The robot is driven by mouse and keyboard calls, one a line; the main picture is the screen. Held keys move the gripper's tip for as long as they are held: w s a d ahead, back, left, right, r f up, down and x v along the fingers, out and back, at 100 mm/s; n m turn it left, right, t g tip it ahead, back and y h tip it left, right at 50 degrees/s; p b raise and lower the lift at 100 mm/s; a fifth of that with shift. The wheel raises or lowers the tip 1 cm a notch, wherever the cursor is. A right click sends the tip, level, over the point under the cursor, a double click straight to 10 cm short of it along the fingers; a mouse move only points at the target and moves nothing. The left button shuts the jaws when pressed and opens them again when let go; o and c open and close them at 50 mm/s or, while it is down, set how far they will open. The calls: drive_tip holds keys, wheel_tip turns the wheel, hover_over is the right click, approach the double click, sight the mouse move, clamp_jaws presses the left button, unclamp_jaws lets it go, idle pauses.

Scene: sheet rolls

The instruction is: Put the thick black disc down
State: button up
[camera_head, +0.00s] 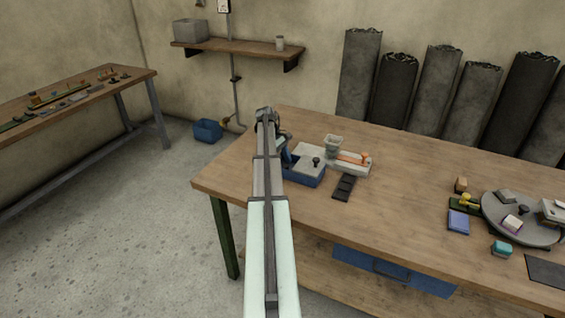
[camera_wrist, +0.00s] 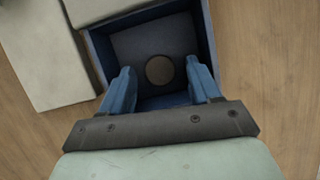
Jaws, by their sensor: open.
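My gripper (camera_wrist: 159,70) is open, its two blue fingers apart over a blue open box (camera_wrist: 206,38). Inside the box is a dark floor or plate with a round brownish patch (camera_wrist: 160,70) between the fingertips; I cannot tell whether it is a disc or a hole. No thick black disc shows clearly, and nothing is seen held between the fingers.
A round grey tray (camera_head: 515,232) with small items is at the right. The table's middle is clear.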

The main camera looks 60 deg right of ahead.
drive_tip(key=v, duration=1.1)
drive_tip(key=shift+w+r, duration=0.2)
drive_tip(key=shift+r, duration=0.15)
drive_tip(key=shift+w, duration=0.1)
